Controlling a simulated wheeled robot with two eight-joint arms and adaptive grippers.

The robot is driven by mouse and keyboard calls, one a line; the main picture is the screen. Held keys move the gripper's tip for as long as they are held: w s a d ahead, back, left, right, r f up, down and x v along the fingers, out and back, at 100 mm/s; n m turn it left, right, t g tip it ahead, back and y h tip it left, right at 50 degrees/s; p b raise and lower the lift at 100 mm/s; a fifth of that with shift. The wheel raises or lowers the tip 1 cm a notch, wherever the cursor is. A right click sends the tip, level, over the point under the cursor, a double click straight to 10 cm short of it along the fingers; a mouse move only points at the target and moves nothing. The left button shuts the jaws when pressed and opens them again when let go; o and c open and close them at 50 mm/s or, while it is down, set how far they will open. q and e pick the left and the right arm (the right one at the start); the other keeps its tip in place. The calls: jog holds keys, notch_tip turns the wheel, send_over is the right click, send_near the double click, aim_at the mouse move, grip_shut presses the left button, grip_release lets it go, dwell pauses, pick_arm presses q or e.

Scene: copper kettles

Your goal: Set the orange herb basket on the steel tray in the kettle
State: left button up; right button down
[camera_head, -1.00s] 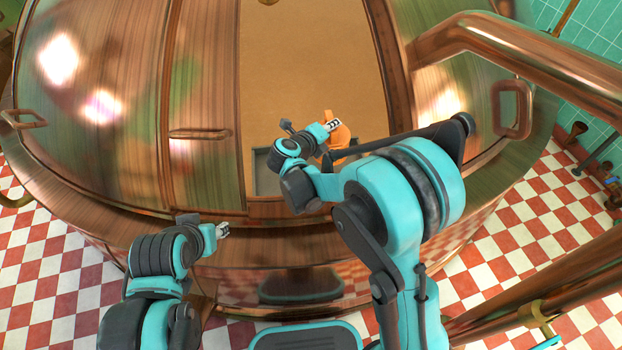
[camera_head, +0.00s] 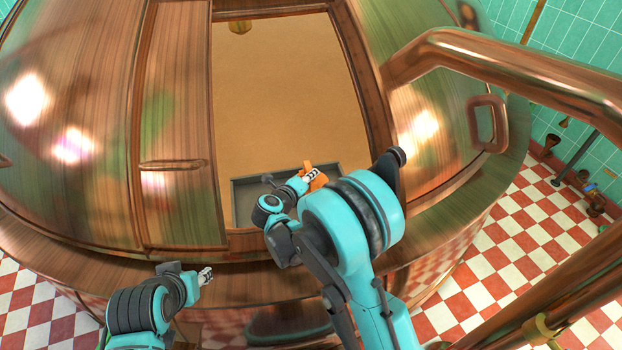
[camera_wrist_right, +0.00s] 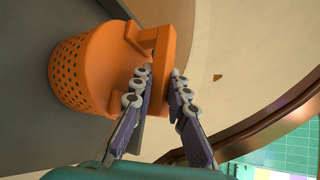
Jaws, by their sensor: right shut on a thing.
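The orange herb basket (camera_head: 319,183) is partly hidden behind my right arm in the head view. In the right wrist view the perforated basket (camera_wrist_right: 78,75) hangs from its handle between my right fingers. My right gripper (camera_wrist_right: 156,85) is shut on that handle; it also shows in the head view (camera_head: 310,176). The steel tray (camera_head: 241,192) lies inside the copper kettle (camera_head: 175,110), just within the open hatch. The basket appears over the tray; I cannot tell whether they touch. My left gripper (camera_head: 206,275) is outside the kettle, away from the basket; its jaw state is unclear.
The hatch's wooden-looking copper frame (camera_head: 361,85) borders the opening on the right. A thick copper pipe (camera_head: 510,62) crosses at the upper right. The kettle's rim (camera_head: 130,262) runs below the hatch. Red and white floor tiles (camera_head: 490,250) lie around it.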

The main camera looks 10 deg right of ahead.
jog(key=c, duration=1.5)
grip_release()
